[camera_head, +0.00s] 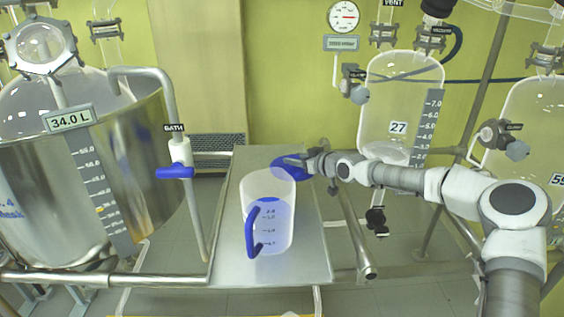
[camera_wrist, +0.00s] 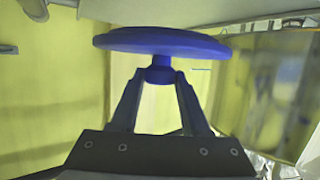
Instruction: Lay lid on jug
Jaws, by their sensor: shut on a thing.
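The jug (camera_head: 281,222) is a translucent white vessel with a blue handle on its front left side. It stands upright on the metal shelf (camera_head: 229,262). My gripper (camera_head: 306,165) is shut on the blue lid (camera_head: 287,169) and holds it behind and slightly right of the jug's top in the head view. In the wrist view the lid (camera_wrist: 162,42) is a blue disc, and my gripper's fingers (camera_wrist: 161,82) close on its short knob. The jug does not show in the wrist view. The head view does not clearly tell the lid's height above the shelf.
A large steel vessel (camera_head: 160,145) stands at the left, with a pipe and blue tap (camera_head: 175,172) beside the shelf. A glass reactor (camera_head: 385,135) stands behind my arm at the right. The shelf behind the jug's left side is clear.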

